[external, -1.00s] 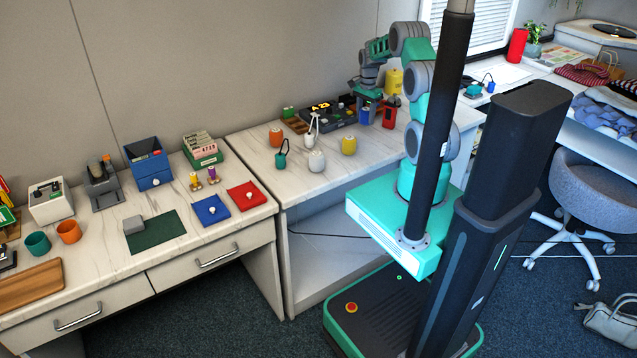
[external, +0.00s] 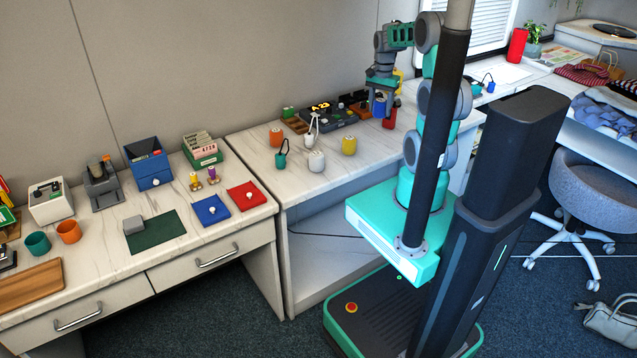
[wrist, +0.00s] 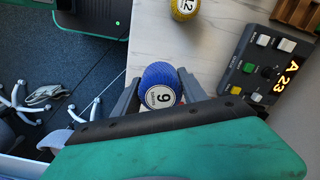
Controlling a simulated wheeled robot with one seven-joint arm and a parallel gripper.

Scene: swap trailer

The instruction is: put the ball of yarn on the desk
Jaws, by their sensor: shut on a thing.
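A blue ribbed ball with a round white "9" label (wrist: 161,88), which looks like the ball of yarn, is between my gripper's fingers in the wrist view. My gripper (external: 380,96) is shut on it. In the external view the blue ball (external: 379,107) hangs under my gripper, over the right end of the marble-topped counter (external: 325,182). A desk with drawers (external: 110,262) stands at the left. Which surface the task calls the desk, I cannot tell.
The counter holds orange (external: 276,136), white (external: 316,161) and yellow (external: 348,146) rounded items, and a control box with a lit display (external: 335,118). A red item (external: 390,118) stands close to my gripper. The left desk carries blue (external: 211,210) and red (external: 247,196) pads.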

